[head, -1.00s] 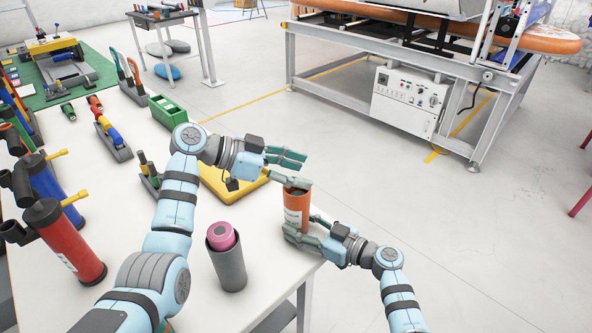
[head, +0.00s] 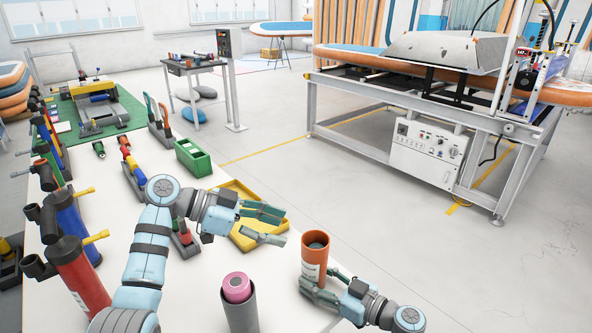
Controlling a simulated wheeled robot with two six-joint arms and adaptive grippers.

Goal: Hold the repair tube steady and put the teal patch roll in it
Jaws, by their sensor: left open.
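The repair tube (head: 314,262) is an orange cylinder with a white label, standing upright near the table's front right edge. My right gripper (head: 325,284) has its fingers around the lower part of the tube, holding it.
A grey tube (head: 240,313) holding a pink roll (head: 236,287) stands left of the repair tube. A yellow tray (head: 238,190) lies behind my left gripper, and a green box (head: 193,158) beyond it. Red (head: 80,279) and blue pumps (head: 77,232) line the left side.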

